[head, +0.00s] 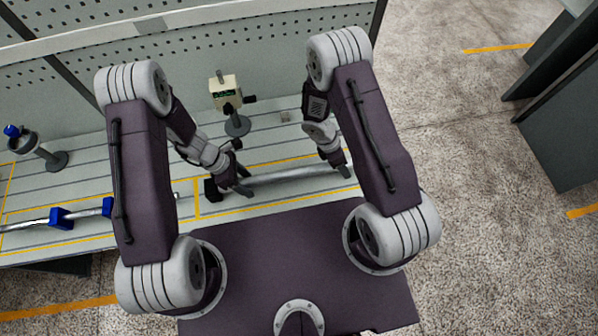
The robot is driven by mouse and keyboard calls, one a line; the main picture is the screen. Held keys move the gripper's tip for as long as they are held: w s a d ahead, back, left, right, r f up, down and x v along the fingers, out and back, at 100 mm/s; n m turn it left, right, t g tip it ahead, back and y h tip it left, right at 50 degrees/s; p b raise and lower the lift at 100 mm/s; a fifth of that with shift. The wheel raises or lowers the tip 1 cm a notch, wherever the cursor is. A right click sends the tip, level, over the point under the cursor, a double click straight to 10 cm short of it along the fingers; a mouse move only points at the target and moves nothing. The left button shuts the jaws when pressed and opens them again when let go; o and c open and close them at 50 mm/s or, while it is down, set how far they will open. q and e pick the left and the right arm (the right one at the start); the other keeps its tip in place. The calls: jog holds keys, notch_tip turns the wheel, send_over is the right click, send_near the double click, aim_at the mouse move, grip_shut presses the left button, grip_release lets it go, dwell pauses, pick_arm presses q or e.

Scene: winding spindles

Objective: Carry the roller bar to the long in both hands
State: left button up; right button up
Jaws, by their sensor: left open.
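The bar's far right end is partly hidden by my right arm.
Another bar with blue blocks (60,218) lies on the bench at the left. A blue-topped stand (52,158) and a cream box-shaped device on a post (225,92) stand behind. A pegboard wall (230,45) closes the back. Open floor (470,200) lies to the right.

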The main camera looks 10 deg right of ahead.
pick_arm(q)
jog(key=shift+d+f, duration=0.1)
jog(key=shift+f, duration=0.1)
pick_arm(e)
jog(key=shift+f, duration=0.15)
pick_arm(q)
grip_shut()
pick_arm(e)
grip_shut()
pick_arm(q)
jog(key=shift+r, duration=0.1)
dwell(0.9)
